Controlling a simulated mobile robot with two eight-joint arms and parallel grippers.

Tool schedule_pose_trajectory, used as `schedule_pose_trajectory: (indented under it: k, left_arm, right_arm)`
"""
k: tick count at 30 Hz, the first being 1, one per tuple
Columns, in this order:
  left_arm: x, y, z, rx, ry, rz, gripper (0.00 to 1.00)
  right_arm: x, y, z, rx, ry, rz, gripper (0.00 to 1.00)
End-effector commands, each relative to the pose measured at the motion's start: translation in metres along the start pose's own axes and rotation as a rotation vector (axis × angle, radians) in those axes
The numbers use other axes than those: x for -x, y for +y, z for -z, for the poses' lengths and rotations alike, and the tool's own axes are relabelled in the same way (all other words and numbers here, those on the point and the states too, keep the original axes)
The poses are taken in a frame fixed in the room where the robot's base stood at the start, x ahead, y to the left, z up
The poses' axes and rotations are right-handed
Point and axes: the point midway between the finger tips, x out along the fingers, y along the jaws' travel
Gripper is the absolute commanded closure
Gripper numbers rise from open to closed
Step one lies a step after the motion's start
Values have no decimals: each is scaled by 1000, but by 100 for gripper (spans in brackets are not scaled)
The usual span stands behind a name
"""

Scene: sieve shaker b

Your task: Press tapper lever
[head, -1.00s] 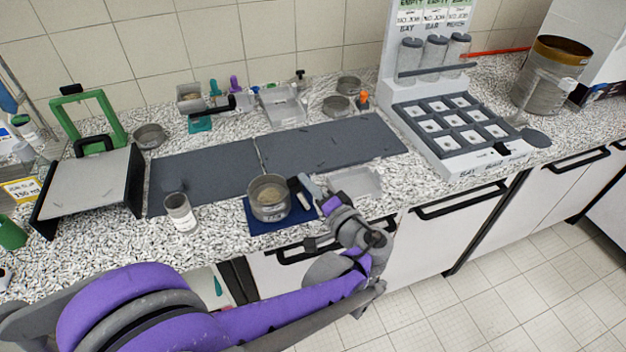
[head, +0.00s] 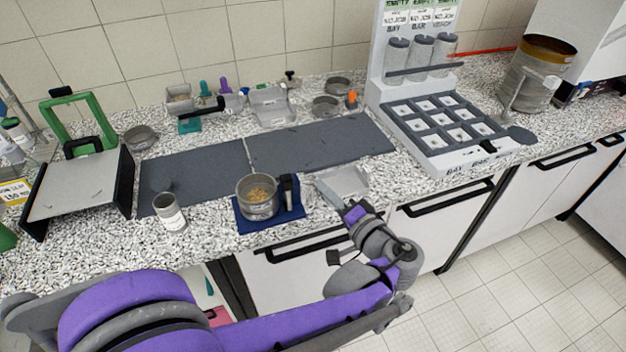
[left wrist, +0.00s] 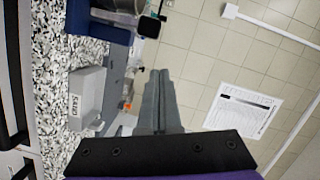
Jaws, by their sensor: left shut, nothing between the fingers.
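A round metal sieve pan (head: 258,197) with yellow-brown grains stands on a dark blue base (head: 270,224) at the counter's front. A dark upright piece with a grey part (head: 288,190), apparently the tapper lever, stands at the pan's right side. My right gripper is not in view.
A labelled cup (head: 170,214) stands left of the blue base. Dark grey mats (head: 318,143) lie behind. A white rack with a grid of cells (head: 440,140) stands to the right. The tray shows a SAND label in the left wrist view (left wrist: 88,98).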

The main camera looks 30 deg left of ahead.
Motion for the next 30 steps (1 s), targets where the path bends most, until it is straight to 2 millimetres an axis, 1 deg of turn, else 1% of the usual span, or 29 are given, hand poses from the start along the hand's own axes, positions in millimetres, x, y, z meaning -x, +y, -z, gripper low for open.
schedule_pose_trajectory:
  k: [1, 3, 8, 25, 28, 30]
  left_arm:
    - [10, 1, 0, 0, 3, -2, 100]
    - [19, 1, 0, 0, 2, -1, 100]
    - [31, 0, 0, 0, 1, 0, 100]
    - [32, 0, 0, -2, 0, 1, 100]
    - [36, 10, 4, -50, 2, 11, 100]
    - [41, 22, 10, -121, 4, 28, 100]
  right_arm:
    - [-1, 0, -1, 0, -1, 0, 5]
    - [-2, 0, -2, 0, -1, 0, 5]
    - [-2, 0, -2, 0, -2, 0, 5]
    - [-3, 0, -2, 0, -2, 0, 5]
    - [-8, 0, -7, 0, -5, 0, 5]
    - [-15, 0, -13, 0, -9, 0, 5]
